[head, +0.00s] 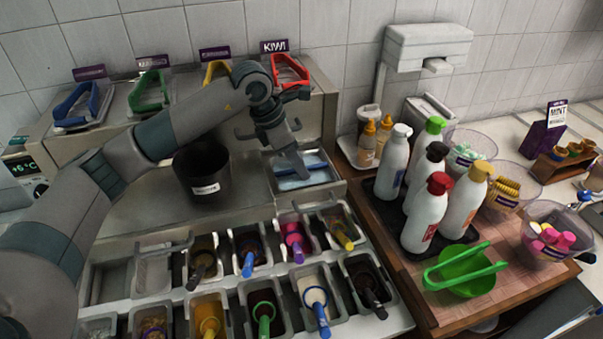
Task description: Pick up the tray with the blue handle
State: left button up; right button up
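The blue handle (76,104) is on a metal tray seated in the raised back shelf at the far left, below a purple label card. My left arm comes in from the left, passes in front of the shelf and bends down. My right gripper is not in view.
Green, yellow and red handles (289,71) sit along the same shelf. A black bucket (203,178) stands on the counter below my forearm. Several topping tubs with spoons fill the front. Bottles (427,215) and a green bowl with tongs (466,270) stand on the right.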

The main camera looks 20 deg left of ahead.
aim_at(308, 166)
pick_arm(q)
grip_shut()
jog(key=shift+r, duration=0.1)
jog(key=shift+r+b, duration=0.35)
jog(key=shift+b, duration=0.05)
notch_tip(308, 166, up, 3)
jog(key=shift+w+b, duration=0.1)
jog(key=shift+b, duration=1)
jog(key=s+d+r+b, duration=0.2)
jog(key=d+r+b, duration=0.3)
jog(key=d, duration=0.6)
notch_tip(308, 166, up, 2)
jog(key=shift+d+r, duration=0.1)
jog(key=shift+d, duration=0.15)
